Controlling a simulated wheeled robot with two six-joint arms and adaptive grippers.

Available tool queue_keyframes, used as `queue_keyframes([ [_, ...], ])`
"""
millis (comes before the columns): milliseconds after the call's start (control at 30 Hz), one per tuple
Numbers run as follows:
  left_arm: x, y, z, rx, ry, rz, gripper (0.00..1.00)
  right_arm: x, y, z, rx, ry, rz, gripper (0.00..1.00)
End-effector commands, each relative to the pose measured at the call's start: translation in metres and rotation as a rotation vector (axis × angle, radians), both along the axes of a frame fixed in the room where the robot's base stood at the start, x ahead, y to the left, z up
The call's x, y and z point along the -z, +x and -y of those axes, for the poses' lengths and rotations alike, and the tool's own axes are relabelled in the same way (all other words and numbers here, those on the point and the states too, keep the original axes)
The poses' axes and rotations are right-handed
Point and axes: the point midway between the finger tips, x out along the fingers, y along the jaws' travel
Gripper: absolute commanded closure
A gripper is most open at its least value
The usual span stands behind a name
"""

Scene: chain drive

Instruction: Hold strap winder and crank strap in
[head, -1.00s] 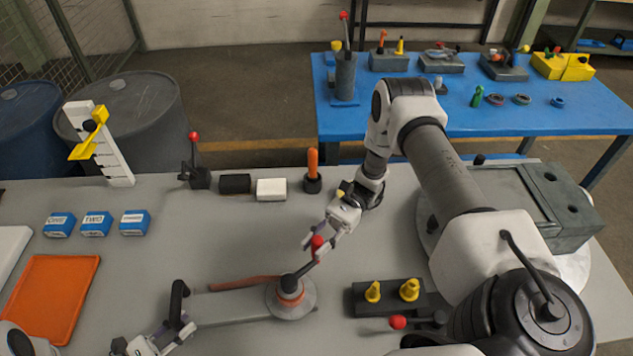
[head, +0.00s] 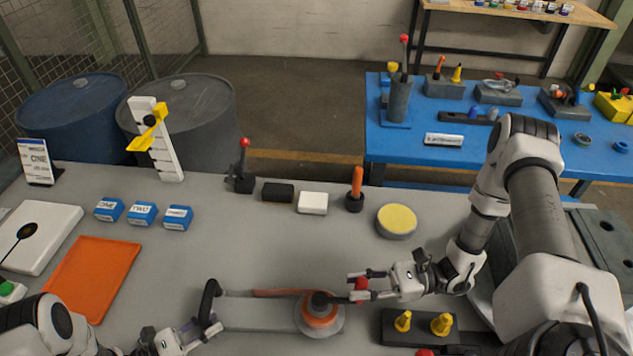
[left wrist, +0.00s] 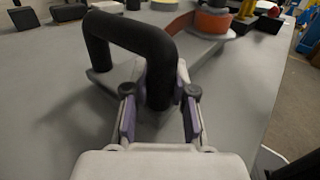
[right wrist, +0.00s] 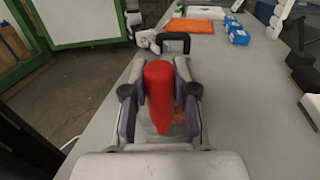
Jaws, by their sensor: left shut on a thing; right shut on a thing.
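The strap winder (head: 265,315) lies on the grey table, a flat grey bar with a black handle (head: 209,300) at its left end. The handle also shows large in the left wrist view (left wrist: 130,45). At its right end is a round hub (head: 320,312) with orange strap on it. A strip of orange strap (head: 275,293) lies along the bar's far side. My left gripper (head: 195,333) is shut on the handle. My right gripper (head: 365,285) is shut on the crank's red knob (right wrist: 159,95), and the crank arm points right from the hub.
A black block with yellow pegs (head: 420,325) stands right of the hub, near my right arm. A yellow-topped disc (head: 397,220) is behind. An orange tray (head: 92,278) and blue boxes (head: 142,214) lie left. The table behind the winder is mostly clear.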

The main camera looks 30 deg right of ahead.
Motion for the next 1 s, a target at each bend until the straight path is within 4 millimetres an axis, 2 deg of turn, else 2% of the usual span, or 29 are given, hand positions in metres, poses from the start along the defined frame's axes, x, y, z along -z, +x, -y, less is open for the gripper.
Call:
queue_keyframes([
  [300,0.0,-0.002,0.003,0.008,-0.001,-0.001,1.0,0.0,-0.02,-0.019,0.257,0.0,-0.008,1.0],
  [700,0.0,-0.002,0.003,0.008,-0.003,-0.003,1.0,-0.001,-0.034,-0.044,0.259,-0.001,-0.003,1.0],
  [1000,0.0,-0.002,0.002,0.007,-0.001,-0.002,1.0,-0.001,-0.037,-0.054,0.26,0.0,-0.002,1.0],
])
